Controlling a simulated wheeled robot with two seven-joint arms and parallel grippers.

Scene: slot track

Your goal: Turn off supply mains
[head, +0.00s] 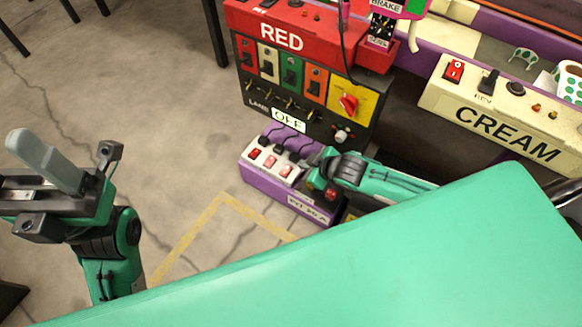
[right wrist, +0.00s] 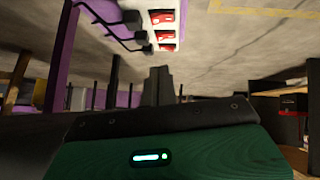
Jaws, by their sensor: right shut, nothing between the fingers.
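A low purple supply box (head: 262,190) with a white sloped panel stands on the floor below the red control box. Its panel has several red rocker switches (head: 270,162) with black plugs and leads behind them. Another red switch (head: 331,194) sits on a dark part at its right end, beside my right arm. My right gripper (head: 322,157) is shut and empty at the right end of the panel; in the right wrist view its fingers (right wrist: 158,85) are together, below the red switches (right wrist: 163,36). My left gripper (head: 45,160) is raised at the left, away from the box; its finger gap is unclear.
The red control box (head: 283,38) carries levers, a red knob and an OFF label (head: 289,121). A cream control box (head: 505,119) stands at the right. Chair or table legs (head: 214,30) stand at the back. Open concrete floor lies left of the supply box.

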